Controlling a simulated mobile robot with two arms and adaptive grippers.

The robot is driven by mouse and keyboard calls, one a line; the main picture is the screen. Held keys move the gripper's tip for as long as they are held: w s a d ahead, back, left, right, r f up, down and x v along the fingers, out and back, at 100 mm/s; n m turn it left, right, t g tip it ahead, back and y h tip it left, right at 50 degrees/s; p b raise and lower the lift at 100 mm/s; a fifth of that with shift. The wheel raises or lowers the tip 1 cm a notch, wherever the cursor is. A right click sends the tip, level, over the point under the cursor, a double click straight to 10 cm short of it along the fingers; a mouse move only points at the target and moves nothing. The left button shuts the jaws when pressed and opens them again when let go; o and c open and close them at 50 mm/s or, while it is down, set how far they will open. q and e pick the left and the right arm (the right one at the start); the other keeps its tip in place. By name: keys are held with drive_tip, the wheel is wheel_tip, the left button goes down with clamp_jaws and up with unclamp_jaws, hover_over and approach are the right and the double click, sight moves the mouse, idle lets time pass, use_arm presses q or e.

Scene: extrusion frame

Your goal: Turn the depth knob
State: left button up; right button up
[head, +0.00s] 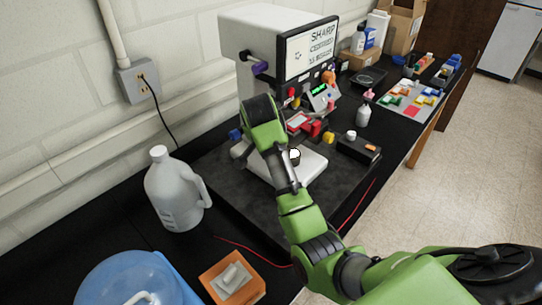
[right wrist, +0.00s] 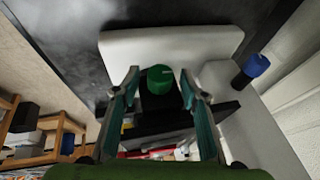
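In the right wrist view, my right gripper (right wrist: 160,74) is open, with one finger on each side of a green-topped knob (right wrist: 161,80). Gaps show between the fingers and the knob, so they do not appear to touch it. A blue knob (right wrist: 257,64) on a dark shaft sits to the right, outside the fingers. In the head view, a blue knob (head: 235,134) shows at the machine's left side and a purple knob (head: 261,68) higher up. I cannot tell which knob is the depth knob. My right arm hides part of the machine. My left gripper is not in view.
The white machine (head: 240,35) with a SHARP sign stands against the wall on a black bench. A white jug (head: 176,190), a blue container (head: 125,280) and an orange box (head: 232,279) stand at the left front. Bottles, small parts and a cardboard box (head: 403,25) lie farther back.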

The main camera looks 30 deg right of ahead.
drive_tip(key=v, duration=0.7)
drive_tip(key=shift+r, duration=0.2)
idle(0.9)
